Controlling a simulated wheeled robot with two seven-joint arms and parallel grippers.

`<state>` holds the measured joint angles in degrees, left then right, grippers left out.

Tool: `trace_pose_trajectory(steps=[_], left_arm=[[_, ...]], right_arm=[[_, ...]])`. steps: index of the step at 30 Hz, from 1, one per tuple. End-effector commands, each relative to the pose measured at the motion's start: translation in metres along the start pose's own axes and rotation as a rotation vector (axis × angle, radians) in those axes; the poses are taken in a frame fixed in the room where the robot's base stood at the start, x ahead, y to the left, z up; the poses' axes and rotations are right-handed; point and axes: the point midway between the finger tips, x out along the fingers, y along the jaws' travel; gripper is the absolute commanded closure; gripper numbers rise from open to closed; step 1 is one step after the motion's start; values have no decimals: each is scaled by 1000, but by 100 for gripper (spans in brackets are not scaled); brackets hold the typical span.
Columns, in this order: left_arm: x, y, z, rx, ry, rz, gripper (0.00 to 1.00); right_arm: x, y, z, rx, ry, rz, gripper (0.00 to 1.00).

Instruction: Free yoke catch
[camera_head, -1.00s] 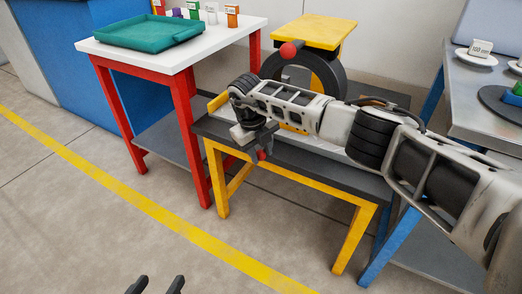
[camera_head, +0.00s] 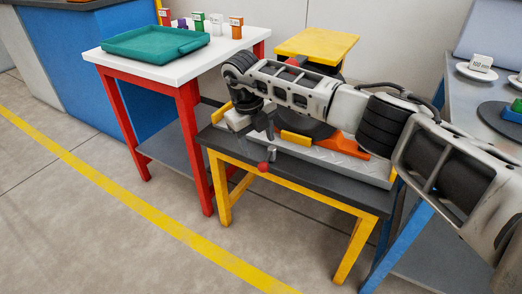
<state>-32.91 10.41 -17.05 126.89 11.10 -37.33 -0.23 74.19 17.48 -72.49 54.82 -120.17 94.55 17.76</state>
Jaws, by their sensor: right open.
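A yellow-legged bench (camera_head: 232,155) carries a grey metal bed plate (camera_head: 375,173) with a dark ring-shaped coil behind my right arm, mostly hidden. A yellow plate (camera_head: 318,43) stands above the coil. A red knob (camera_head: 296,61) below it is partly covered by my arm. A second red ball knob (camera_head: 263,167) sits on a short grey lever (camera_head: 271,155) at the bench's front edge. I cannot tell which of these is the yoke catch. My right gripper (camera_head: 262,128) points down above the front lever, open; contact is unclear. My left gripper is out of view.
A red-legged white table (camera_head: 180,66) with a green tray (camera_head: 155,43) and several small coloured blocks stands left. A grey bench (camera_head: 462,102) with a 100 mm marker (camera_head: 480,63) stands right. The floor in front is clear.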

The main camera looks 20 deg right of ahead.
Motion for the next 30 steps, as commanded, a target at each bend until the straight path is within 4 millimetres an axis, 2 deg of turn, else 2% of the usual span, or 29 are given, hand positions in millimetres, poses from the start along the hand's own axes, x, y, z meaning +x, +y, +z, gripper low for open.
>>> trace_pose_trajectory(steps=[1,3,9,15,25,30], left_arm=[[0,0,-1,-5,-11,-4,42],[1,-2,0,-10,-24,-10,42],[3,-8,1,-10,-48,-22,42],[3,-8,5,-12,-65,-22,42],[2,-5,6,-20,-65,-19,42],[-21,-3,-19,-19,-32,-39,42]], right_arm=[[-16,-1,1,0,-4,0,43],[-31,-1,1,0,-4,-1,43],[-63,-1,1,0,-3,-1,43],[-74,0,1,0,-2,0,43],[-76,0,1,0,-2,0,43],[-103,-6,1,0,-2,0,43]])
